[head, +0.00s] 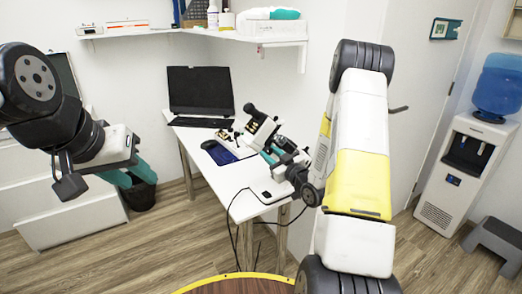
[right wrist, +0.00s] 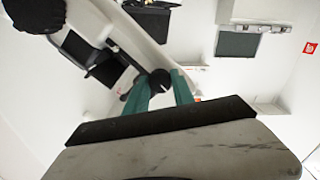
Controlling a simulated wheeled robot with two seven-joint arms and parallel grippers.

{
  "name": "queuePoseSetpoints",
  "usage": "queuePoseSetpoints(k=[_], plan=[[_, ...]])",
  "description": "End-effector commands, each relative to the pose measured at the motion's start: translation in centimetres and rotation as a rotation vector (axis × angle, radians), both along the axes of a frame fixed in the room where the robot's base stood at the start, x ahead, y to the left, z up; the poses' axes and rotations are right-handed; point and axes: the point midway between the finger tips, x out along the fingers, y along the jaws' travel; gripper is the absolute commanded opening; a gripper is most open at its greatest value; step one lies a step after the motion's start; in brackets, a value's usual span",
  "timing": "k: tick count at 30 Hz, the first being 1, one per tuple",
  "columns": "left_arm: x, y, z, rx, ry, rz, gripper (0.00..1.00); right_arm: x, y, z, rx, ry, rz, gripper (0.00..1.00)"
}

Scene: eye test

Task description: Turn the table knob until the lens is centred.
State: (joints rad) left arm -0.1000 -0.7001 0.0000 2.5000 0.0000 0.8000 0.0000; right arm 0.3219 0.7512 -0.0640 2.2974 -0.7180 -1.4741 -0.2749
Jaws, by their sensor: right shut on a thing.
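A black-and-white optical instrument (head: 262,130) with an eyepiece stands on the white table (head: 250,203). My right gripper (head: 268,155) is beside it, partly hidden by its own wrist. In the right wrist view its teal fingers (right wrist: 160,92) are on either side of a round black knob (right wrist: 160,78), shut on it. The lens cannot be made out, so its centring cannot be told. My left gripper (head: 130,174) is away from the table at the left, with its teal fingers apart and empty.
A dark bin (head: 139,193) is below my left gripper. A water dispenser (head: 464,165) and grey step stool (head: 495,240) are at the right. Cables hang from the table's front.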

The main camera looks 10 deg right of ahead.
Motion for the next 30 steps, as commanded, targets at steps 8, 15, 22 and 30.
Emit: queuePoseSetpoints(k=[8, 15, 22, 30], plan=[[0.0, 0.0, 0.0, 0.0, 0.0, 0.0, 0.36, 0.0, 0.0, 0.0, -0.008, -0.003, 0.0, 0.0], [0.0, 0.0, 0.0, 0.0, 0.0, 0.0, 0.36, 0.0, 0.0, 0.0, -0.008, -0.003, 0.0, 0.51], [0.0, 0.0, 0.0, 0.0, 0.0, 0.0, 0.36, -0.2, -0.1, 0.0, -0.008, -0.003, 0.0, 0.51], [0.0, 0.0, 0.0, 0.0, 0.0, 0.0, 0.36, -3.9, -1.6, -0.1, -0.008, 0.001, -0.004, 0.51]])
